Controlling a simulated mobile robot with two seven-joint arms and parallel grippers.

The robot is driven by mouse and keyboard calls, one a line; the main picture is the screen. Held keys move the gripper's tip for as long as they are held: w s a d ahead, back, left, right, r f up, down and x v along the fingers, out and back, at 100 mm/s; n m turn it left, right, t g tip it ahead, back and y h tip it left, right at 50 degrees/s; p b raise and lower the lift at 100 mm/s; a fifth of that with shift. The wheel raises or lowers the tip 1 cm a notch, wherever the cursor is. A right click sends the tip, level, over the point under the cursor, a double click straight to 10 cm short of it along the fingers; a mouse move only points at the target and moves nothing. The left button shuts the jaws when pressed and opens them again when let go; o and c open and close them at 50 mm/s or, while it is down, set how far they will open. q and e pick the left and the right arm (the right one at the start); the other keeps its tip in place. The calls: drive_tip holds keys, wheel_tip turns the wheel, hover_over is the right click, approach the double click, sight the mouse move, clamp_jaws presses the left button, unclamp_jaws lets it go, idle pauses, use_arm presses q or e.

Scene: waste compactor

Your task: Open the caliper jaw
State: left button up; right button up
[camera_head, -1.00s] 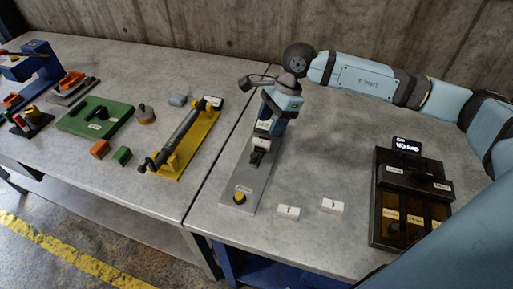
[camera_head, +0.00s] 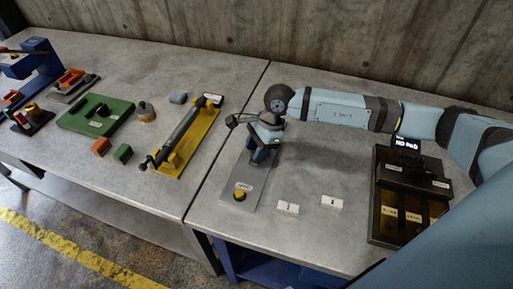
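A long grey plate (camera_head: 262,190) lies near the left edge of the right-hand table. It has a small label and a yellow button (camera_head: 239,195) at its near end. I take it to be the caliper fixture. My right gripper (camera_head: 260,158) points down over the plate's middle and hides the dark and white parts seen there earlier. Its fingers are seen from above, so I cannot tell whether they are open, shut or touching the jaw. My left gripper is not in view.
Two small white labelled blocks (camera_head: 288,208) (camera_head: 331,203) lie right of the plate. A black box (camera_head: 375,215) with a "NO PAD" display (camera_head: 406,143) stands further right. On the left table are a yellow fixture (camera_head: 199,140) and a green plate (camera_head: 75,122).

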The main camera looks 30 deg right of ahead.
clamp_jaws()
drive_tip(key=shift+s+a+f+b, duration=0.1)
drive_tip(key=shift+s+a+b, duration=0.35)
drive_tip(key=shift+s+a, duration=0.4)
drive_tip(key=shift+a, duration=0.1)
drive_tip(key=shift+o, duration=1.3)
unclamp_jaws()
